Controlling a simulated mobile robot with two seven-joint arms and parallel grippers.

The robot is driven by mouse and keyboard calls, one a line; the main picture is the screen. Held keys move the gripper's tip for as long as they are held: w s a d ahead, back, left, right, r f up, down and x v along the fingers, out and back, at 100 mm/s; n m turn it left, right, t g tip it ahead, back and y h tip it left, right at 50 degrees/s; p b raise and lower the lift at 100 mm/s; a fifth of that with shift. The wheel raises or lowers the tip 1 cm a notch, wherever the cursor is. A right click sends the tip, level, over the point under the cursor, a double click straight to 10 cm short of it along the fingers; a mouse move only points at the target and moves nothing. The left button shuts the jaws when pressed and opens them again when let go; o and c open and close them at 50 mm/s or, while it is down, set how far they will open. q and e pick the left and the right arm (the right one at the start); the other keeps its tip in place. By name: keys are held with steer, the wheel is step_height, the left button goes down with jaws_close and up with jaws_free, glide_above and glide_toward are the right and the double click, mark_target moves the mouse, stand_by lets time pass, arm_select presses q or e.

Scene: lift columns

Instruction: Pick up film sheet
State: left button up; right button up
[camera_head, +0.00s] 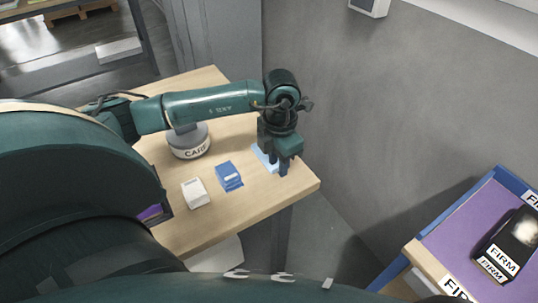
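A pale blue flat piece, which looks like the film sheet (263,157), lies on the wooden table near its right corner. My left gripper (283,170) points down right over it and hides part of it. The fingers are small and dark, and I cannot tell their gap or whether they touch the sheet. My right gripper is not in view.
On the wooden table (230,133) stand a blue box (229,176), a white box (195,193) and a round grey container marked "CARF" (189,142). A grey wall (370,110) rises behind. A purple-lined tray (462,226) holds a black item marked "FIRM" (508,243).

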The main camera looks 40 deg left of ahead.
arm_select(q)
steer(key=shift+f, duration=0.3)
steer(key=shift+c, duration=0.3)
jaws_close()
